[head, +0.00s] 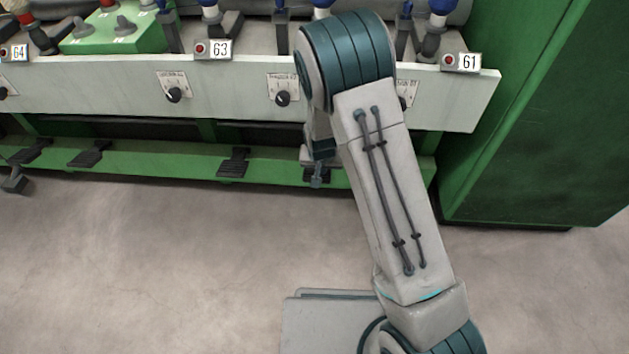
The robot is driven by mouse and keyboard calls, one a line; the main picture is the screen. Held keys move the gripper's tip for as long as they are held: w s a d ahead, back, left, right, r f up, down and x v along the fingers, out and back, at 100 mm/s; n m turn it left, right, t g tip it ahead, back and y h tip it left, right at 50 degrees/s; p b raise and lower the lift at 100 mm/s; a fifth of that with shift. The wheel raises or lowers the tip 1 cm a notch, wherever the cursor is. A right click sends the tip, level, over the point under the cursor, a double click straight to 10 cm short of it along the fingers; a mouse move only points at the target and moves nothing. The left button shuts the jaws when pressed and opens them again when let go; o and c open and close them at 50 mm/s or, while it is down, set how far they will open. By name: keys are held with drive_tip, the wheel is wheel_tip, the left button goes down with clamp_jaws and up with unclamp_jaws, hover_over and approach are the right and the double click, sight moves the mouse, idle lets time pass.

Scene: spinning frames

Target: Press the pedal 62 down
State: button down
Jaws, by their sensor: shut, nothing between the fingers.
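My gripper (317,180) hangs pointing down in front of the green foot rail, below my bent arm. It is small in the head view, and its fingers look closed together with nothing between them. A dark pedal (327,176) on the rail sits right behind the gripper and is partly covered by it. It lies between the stations marked 63 and 61, so it appears to be pedal 62. The number plate 62 is not visible; my arm covers that part of the panel. I cannot tell whether the fingers touch the pedal or whether it is pressed.
Other dark pedals lie along the rail, one (234,162) below plate 63 (213,49) and another (88,153) further left. The pale panel (230,97) with knobs overhangs the rail. A green cabinet (545,120) stands at right. The grey floor (180,270) in front is clear.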

drive_tip(key=shift+f, duration=0.1)
drive_tip(key=shift+f+b, duration=1.85)
drive_tip(key=shift+f, duration=0.9)
drive_tip(key=shift+s+r+p, duration=0.35)
drive_tip(key=s+r+p, duration=0.3)
drive_tip(key=s, duration=0.3)
drive_tip(key=shift+s+a, duration=0.15)
drive_tip(key=shift+s, duration=0.25)
idle(0.4)
